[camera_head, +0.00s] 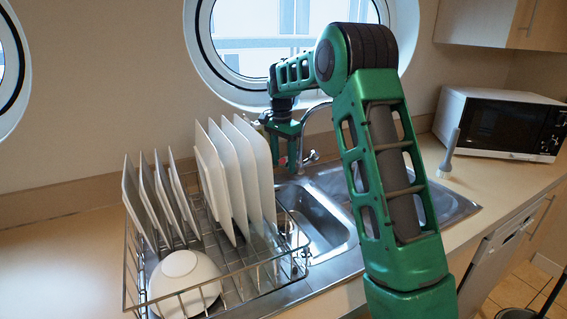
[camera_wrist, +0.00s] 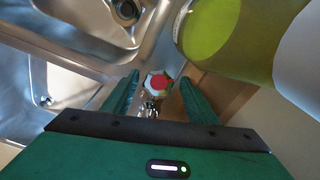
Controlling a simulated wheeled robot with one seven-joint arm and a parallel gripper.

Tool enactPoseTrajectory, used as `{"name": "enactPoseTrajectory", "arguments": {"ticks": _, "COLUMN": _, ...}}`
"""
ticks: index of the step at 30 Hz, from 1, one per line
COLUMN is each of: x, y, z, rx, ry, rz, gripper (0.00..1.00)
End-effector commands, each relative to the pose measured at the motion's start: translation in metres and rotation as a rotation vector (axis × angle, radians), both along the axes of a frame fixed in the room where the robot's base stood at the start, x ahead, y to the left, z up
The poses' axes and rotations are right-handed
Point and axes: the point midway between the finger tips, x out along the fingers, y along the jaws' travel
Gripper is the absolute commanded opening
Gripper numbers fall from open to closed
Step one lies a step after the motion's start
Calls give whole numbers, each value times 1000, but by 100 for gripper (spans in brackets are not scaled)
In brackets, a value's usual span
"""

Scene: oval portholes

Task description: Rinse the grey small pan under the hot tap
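The hot tap's knob has a red cap (camera_wrist: 158,83) and shows between my gripper's fingers in the wrist view. My gripper (camera_wrist: 159,76) is open, with a finger on each side of the knob and gaps visible between. In the head view my gripper (camera_head: 291,150) points down behind the sink, by the small red spot of the knob (camera_head: 282,161). The curved tap spout (camera_head: 304,122) rises just right of it, partly hidden by my arm. I see no grey small pan in either view; my arm covers part of the sink.
A wire dish rack (camera_head: 240,268) with upright plates (camera_head: 232,180) and a white bowl (camera_head: 185,280) stands left of the sink basin (camera_head: 318,215). A yellow-green cylinder (camera_wrist: 208,30) is close by my gripper in the wrist view. A microwave (camera_head: 500,125) stands at right.

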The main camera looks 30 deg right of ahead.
Motion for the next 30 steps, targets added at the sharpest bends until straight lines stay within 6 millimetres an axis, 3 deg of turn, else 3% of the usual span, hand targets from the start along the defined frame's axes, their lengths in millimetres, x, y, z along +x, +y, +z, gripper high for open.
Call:
{"name": "enactPoseTrajectory", "arguments": {"ticks": 7, "x": 0, "y": 0, "z": 9, "rx": 0, "ry": 0, "rz": 0, "gripper": 53}}
{"name": "enactPoseTrajectory", "arguments": {"ticks": 21, "x": 1, "y": 5, "z": 89, "rx": -1, "ry": -1, "rz": 0, "gripper": 53}}
{"name": "enactPoseTrajectory", "arguments": {"ticks": 30, "x": 1, "y": 6, "z": 107, "rx": 0, "ry": 1, "rz": 0, "gripper": 53}}
